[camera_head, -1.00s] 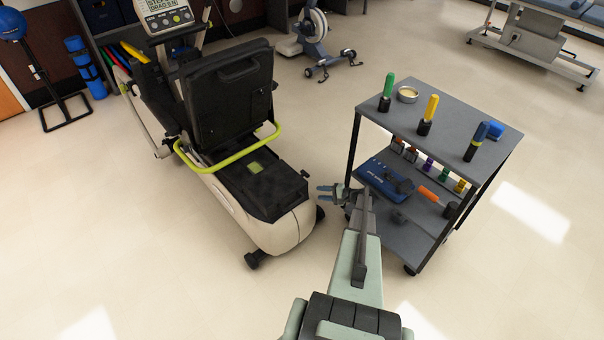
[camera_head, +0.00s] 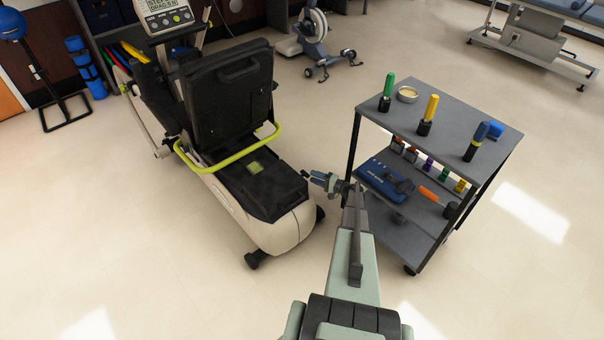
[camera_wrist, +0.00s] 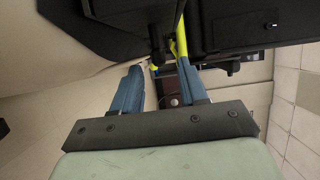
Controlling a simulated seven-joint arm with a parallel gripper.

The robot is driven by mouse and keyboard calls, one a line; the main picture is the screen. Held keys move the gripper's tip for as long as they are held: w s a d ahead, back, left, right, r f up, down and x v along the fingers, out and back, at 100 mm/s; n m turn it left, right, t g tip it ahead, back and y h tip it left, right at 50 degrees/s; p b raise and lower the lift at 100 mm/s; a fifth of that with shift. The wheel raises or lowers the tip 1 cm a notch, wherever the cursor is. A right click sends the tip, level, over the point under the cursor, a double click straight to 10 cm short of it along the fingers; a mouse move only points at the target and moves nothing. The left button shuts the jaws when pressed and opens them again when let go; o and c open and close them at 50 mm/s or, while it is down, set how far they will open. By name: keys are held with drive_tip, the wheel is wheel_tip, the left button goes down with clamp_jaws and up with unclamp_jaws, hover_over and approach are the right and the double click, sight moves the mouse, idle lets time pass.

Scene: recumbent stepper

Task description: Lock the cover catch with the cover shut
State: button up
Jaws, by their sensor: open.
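The recumbent stepper (camera_head: 275,235) stands left of my arm. A flat black panel, which looks like the cover (camera_head: 262,190), lies on its cream base with a green label. A small dark catch-like piece (camera_head: 304,174) sticks out at the panel's right edge. My gripper (camera_head: 311,175) is beside that piece, with its blue fingers pointing left towards it. In the wrist view my gripper (camera_wrist: 158,65) is open, and a thin dark piece (camera_wrist: 157,46) shows ahead, near the fingertips. I cannot tell whether the fingers touch it, or whether the catch is locked.
An upright black panel (camera_head: 228,95) and a yellow-green bar (camera_head: 232,157) rise behind the flat panel. The floor in front of the stepper is clear.

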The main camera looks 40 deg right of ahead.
sight(302, 171)
drive_tip(key=x, duration=0.7)
drive_tip(key=shift+w+a, duration=0.1)
drive_tip(key=shift+w, duration=0.2)
clamp_jaws()
